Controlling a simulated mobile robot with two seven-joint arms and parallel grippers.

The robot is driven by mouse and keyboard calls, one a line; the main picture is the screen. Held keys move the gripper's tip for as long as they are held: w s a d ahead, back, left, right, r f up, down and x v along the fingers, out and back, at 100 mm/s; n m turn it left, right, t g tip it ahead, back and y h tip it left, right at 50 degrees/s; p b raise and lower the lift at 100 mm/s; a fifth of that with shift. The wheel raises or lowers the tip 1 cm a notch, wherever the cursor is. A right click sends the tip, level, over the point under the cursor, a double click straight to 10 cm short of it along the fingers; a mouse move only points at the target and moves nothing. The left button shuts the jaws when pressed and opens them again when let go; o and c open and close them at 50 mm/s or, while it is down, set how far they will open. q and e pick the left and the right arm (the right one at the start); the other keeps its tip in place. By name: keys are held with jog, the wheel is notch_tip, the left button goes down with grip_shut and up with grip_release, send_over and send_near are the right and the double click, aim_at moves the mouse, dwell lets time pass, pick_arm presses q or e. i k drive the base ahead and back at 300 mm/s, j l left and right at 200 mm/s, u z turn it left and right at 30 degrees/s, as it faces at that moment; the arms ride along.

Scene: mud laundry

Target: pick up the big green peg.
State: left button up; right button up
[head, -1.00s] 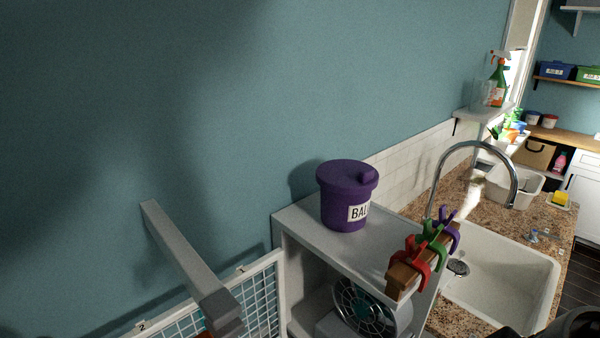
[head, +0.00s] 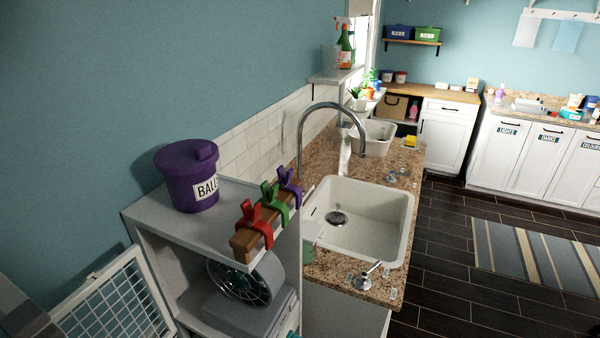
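The green peg (head: 275,201) is clipped on a wooden bar (head: 244,240) at the edge of the white shelf unit, in the middle of the head view. A red peg (head: 256,222) is on the bar nearer to me, and a purple peg (head: 291,186) is on its farther end. The pegs stand close together with their handles up. Neither of my grippers shows in the head view, and nothing is touching the pegs.
A purple lidded bucket (head: 188,177) stands on the shelf unit's top (head: 228,202), left of the bar. A fan (head: 245,279) sits below. A sink (head: 390,222) with a tall curved faucet (head: 304,128) is to the right. A white grid panel (head: 118,306) is at lower left. Dark floor (head: 450,270) lies open at right.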

aim_at(269, 196)
jog(key=u, duration=0.4)
jog(key=k+u, duration=0.1)
jog(key=u, duration=0.7)
jog(key=j+u, duration=0.1)
jog(key=u, duration=0.3)
jog(key=k+u, duration=0.1)
jog(key=u, duration=0.3)
jog(key=z, duration=2)
jog(key=i+l+u, duration=0.25)
jog(key=u, duration=0.15)
jog(key=i+l+u, duration=0.15)
jog(key=l+u, duration=0.25)
jog(key=i+l+u, duration=0.15)
jog(key=l+u, duration=0.2)
jog(key=i+l+u, duration=0.1)
jog(key=l+u, duration=0.7)
jog(key=l, duration=0.1)
